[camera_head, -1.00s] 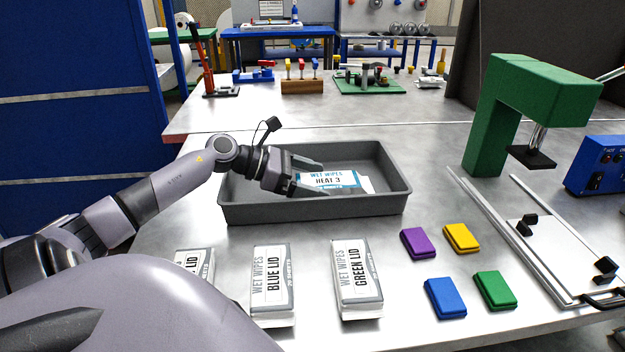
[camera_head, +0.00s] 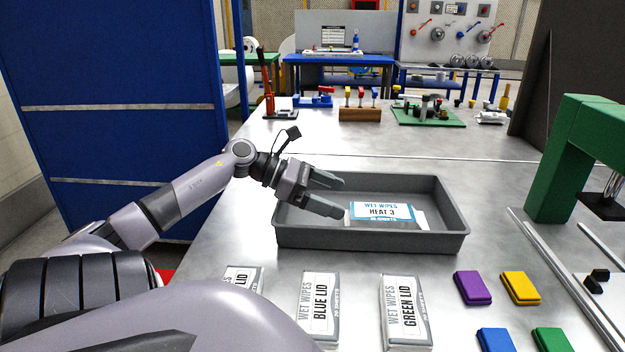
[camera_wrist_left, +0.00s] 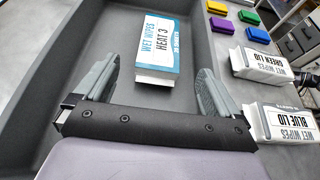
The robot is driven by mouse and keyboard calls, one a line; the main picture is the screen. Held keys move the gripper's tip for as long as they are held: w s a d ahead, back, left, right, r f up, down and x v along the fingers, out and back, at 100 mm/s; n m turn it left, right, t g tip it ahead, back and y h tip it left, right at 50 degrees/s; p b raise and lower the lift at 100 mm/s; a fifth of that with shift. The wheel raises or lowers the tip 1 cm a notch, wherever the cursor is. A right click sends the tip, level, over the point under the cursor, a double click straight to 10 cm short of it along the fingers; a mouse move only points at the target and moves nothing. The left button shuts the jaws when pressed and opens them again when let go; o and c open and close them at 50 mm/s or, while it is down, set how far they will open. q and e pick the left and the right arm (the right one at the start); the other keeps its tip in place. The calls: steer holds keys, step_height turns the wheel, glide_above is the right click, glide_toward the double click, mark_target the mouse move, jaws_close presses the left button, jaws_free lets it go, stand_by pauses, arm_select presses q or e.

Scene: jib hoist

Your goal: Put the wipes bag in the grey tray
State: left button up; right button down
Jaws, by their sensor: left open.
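The wipes bag (camera_head: 382,212), white and blue and labelled WET WIPES HEAT 3, lies flat inside the grey tray (camera_head: 455,243). It also shows in the left wrist view (camera_wrist_left: 161,48), lying beyond the fingertips. My left gripper (camera_head: 343,196) is open and empty, over the left part of the tray, with its fingers pointing toward the bag. In the left wrist view the open fingers (camera_wrist_left: 155,85) stand apart with the bag clear of them. My right gripper is not in view.
Purple (camera_head: 472,288), yellow (camera_head: 520,287), blue (camera_head: 495,340) and green (camera_head: 552,340) blocks lie at right. A green press (camera_head: 560,165) stands beyond them.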

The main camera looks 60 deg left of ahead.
arm_select(q)
steer(key=shift+v, duration=1.95)
